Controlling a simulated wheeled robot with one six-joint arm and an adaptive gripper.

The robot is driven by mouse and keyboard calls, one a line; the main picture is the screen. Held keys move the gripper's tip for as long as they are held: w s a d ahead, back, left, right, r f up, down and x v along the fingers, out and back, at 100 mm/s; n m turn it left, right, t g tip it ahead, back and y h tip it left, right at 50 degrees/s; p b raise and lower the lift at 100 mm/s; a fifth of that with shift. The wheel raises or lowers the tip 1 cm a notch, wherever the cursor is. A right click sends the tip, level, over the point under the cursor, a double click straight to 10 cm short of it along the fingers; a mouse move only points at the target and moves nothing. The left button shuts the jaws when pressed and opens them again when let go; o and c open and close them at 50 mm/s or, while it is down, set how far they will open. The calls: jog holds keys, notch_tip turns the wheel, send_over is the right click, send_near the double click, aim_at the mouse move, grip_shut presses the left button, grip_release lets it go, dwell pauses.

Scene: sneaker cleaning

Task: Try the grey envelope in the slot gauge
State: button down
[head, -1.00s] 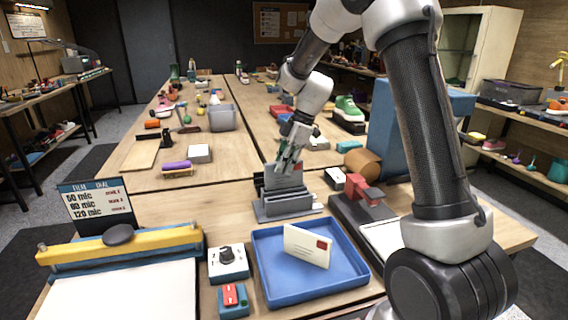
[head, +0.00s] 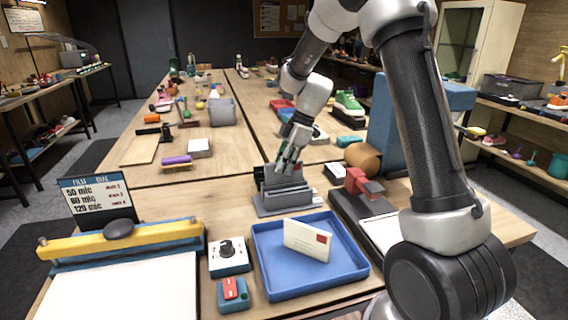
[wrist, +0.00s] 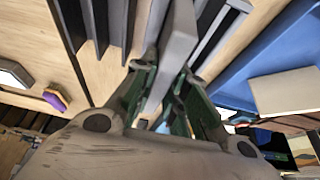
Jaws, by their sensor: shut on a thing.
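My gripper (head: 290,160) is shut on the grey envelope (wrist: 177,45), which shows edge-on as a thin grey strip between the fingers in the wrist view. My gripper is just above the grey slot gauge (head: 287,208), a stepped block with upright plates on the table. The gauge's dark plates (wrist: 98,25) also show beside the envelope in the wrist view. The envelope stands upright at the gauge; I cannot tell how deep it sits in a slot. Its lower edge is hidden.
A blue tray (head: 262,284) with a cream envelope (head: 305,240) in it lies in front of the gauge. A red-and-grey device (head: 360,185) stands close on the right. A dial box (head: 228,257) and a yellow-barred board (head: 120,242) are at the left.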

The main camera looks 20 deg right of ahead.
jog(key=shift+f, duration=1.4)
jog(key=c, duration=1.3)
grip_release()
jog(key=shift+c, duration=0.2)
